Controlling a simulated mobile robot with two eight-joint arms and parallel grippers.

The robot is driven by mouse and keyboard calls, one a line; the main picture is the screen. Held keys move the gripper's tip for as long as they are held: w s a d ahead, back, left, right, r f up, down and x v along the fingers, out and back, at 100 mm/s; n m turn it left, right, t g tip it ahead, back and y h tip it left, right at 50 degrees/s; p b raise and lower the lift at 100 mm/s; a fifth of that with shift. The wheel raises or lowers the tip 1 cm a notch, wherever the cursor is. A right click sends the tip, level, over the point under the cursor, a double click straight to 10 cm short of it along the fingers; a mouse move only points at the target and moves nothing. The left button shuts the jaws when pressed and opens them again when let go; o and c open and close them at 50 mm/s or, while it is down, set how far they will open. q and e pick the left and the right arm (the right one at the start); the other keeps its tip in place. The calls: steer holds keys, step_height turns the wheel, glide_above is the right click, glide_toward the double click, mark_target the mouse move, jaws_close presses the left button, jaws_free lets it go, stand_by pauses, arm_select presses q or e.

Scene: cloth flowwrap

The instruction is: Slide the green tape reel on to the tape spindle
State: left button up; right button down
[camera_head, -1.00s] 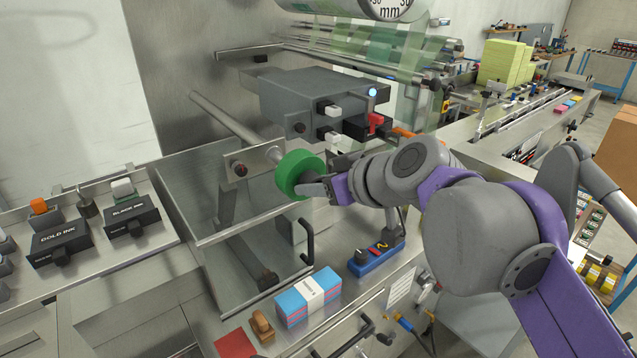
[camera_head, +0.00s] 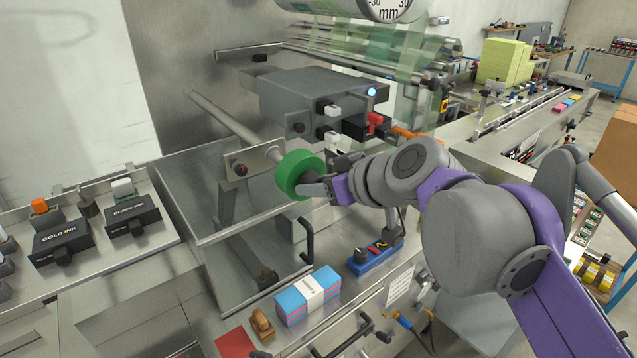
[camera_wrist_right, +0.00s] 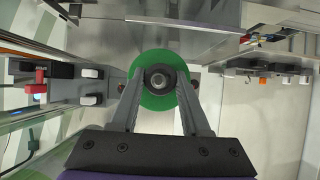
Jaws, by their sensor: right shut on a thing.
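The green tape reel (camera_head: 298,175) is held at the end of my right gripper (camera_head: 318,177), in front of the machine. In the right wrist view the reel (camera_wrist_right: 150,98) shows face on, with a finger on each side of its dark hub (camera_wrist_right: 160,79). The tape spindle (camera_head: 273,154) is a metal shaft whose near end meets the back of the reel in the head view. A round metal end shows in the hub's bore in the right wrist view. How far the reel sits over the shaft is hidden. My left gripper is not in view.
A grey box unit (camera_head: 310,100) with white and red knobs stands just behind the reel. A metal bracket (camera_head: 252,168) is left of it. Below are a black handle (camera_head: 307,240), a blue switch box (camera_head: 375,256) and a blue-pink stack (camera_head: 308,297).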

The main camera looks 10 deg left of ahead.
mark_target(308, 164)
steer(key=shift+w+a+p, duration=0.25)
steer(key=shift+w+a, duration=0.9)
steer(key=shift+a, duration=0.35)
steer(key=shift+w+a+p, duration=0.25)
steer(key=shift+w+a, duration=0.9)
steer(key=shift+a, duration=0.3)
stand_by(0.8)
steer(key=shift+c, duration=1.4)
jaws_free()
steer(key=v, duration=1)
steer(key=shift+s+d+r, duration=0.1)
steer(key=shift+d, duration=0.1)
steer(key=s+d+f+m+h, duration=0.3)
steer(key=s+d+f, duration=0.2)
steer(key=d+f, duration=0.4)
steer(key=s+d+f+m+h, duration=0.3)
steer(key=d+f, duration=0.7)
steer(key=f, duration=0.6)
steer(key=s+d+f+m+g+h, duration=0.1)
steer(key=s+d+f+m+h, duration=0.2)
steer(key=s+d+f, duration=0.4)
step_height(308, 164, down, 6)
steer(key=d+m, duration=0.1)
steer(key=d, duration=0.2)
steer(key=shift+r, duration=0.2)
